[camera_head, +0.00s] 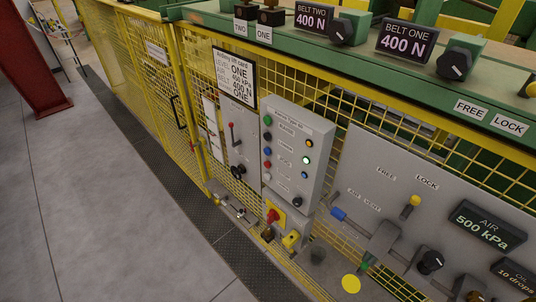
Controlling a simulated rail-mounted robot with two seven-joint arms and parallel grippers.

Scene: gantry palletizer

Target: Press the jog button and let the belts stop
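A grey control box (298,150) hangs on the yellow mesh fence in the middle of the view. The labels are too small to read, so I cannot tell which is the jog button. The belts themselves cannot be made out. Neither of my grippers is in view.
A green rail carries the BELT TWO display (314,18) and BELT ONE display (406,42), both reading 400 N, with black knobs. A grey panel at right holds an AIR display (487,228) reading 500 kPa. A setup card (236,78) hangs left. Grey floor (100,190) is clear.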

